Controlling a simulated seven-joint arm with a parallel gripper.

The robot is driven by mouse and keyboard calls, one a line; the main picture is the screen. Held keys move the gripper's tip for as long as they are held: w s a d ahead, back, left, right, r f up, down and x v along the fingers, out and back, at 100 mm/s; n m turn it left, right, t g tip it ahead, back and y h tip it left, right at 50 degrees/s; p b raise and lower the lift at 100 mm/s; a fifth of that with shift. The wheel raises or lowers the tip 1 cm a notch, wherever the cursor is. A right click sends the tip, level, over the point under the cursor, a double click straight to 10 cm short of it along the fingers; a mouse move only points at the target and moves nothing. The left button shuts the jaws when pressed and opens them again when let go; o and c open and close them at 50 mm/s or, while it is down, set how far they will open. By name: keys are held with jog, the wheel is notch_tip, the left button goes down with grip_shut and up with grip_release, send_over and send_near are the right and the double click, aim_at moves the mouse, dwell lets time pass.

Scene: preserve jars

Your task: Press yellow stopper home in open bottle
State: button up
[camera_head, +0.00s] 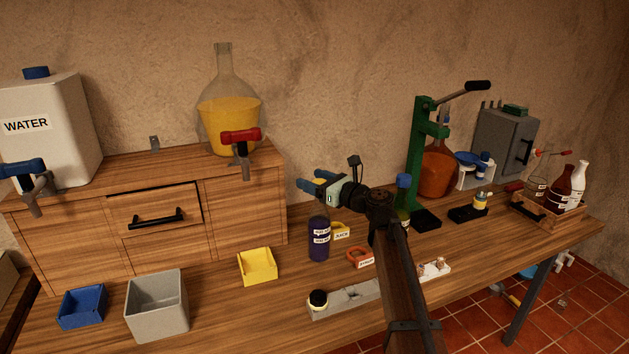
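A bottle (319,241) with dark purple contents and a white label stands upright on the bench, its clear neck rising below my gripper. My gripper (318,183) has blue fingers and is over the bottle's mouth. A small patch of the yellow stopper (319,181) shows between the fingers, which appear closed on it. The fingers hide most of the stopper and the top of the neck, so I cannot tell whether the stopper touches the mouth.
A yellow tag (341,231) and an orange ring tag (360,257) lie beside the bottle. A yellow bin (257,266) is left. A green press (418,150) stands right. A wooden cabinet (80,240) is behind left.

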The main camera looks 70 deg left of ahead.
jog(key=shift+o, duration=0.7)
jog(key=v, duration=1.3)
jog(key=shift+w+d, duration=0.2)
jog(key=shift+d, duration=0.15)
